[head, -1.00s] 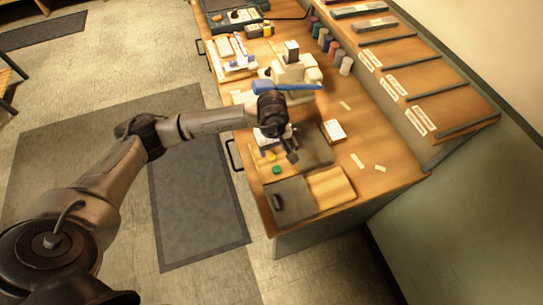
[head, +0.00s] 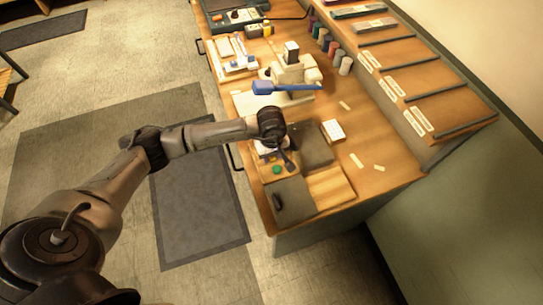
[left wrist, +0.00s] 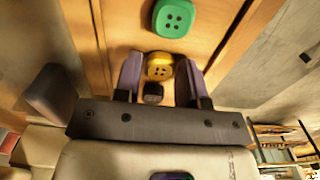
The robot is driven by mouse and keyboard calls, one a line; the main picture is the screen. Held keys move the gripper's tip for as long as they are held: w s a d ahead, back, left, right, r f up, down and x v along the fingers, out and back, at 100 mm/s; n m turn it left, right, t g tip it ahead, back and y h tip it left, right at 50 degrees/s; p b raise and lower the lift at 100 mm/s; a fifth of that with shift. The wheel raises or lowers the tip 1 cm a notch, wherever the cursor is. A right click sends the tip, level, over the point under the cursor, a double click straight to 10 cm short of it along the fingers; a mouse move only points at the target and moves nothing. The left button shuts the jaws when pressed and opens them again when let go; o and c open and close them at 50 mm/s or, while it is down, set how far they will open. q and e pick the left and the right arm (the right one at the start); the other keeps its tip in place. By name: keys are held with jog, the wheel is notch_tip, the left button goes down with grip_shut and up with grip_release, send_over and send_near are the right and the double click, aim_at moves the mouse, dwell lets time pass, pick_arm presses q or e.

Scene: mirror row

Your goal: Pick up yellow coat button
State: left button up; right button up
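The yellow coat button (left wrist: 159,66) has several holes and lies in a wooden tray compartment in the left wrist view. My left gripper (head: 289,164) is over the tray near the bench's front edge. In the left wrist view its two fingers stand apart on either side of the yellow button, with gaps showing. In the head view I cannot make out the yellow button near the gripper. A green button (left wrist: 173,17) lies just beyond the yellow one; it also shows in the head view (head: 277,169). My right gripper is not in view.
A small dark object (left wrist: 153,93) lies close to the yellow button, between the fingers. A grey lidded tray (head: 295,201) sits in front and a dark panel (head: 312,146) beside. A sewing machine (head: 290,72) with a blue-handled tool (head: 285,88) stands behind.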

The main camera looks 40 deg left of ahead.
pick_arm(q)
jog(key=c, duration=0.6)
jog(key=shift+o, duration=0.2)
jog(key=shift+r, duration=0.6)
notch_tip(320, 180, up, 2)
jog(key=shift+w+r+b, duration=0.1)
jog(key=shift+r+b, duration=0.15)
jog(key=shift+b, duration=0.05)
jog(key=w+d+r+b, duration=0.1)
jog(key=d+r, duration=0.6)
jog(key=d, duration=0.4)
jog(key=shift+w+d+r, duration=0.15)
jog(key=shift+w+d, duration=0.05)
jog(key=shift+d, duration=0.1)
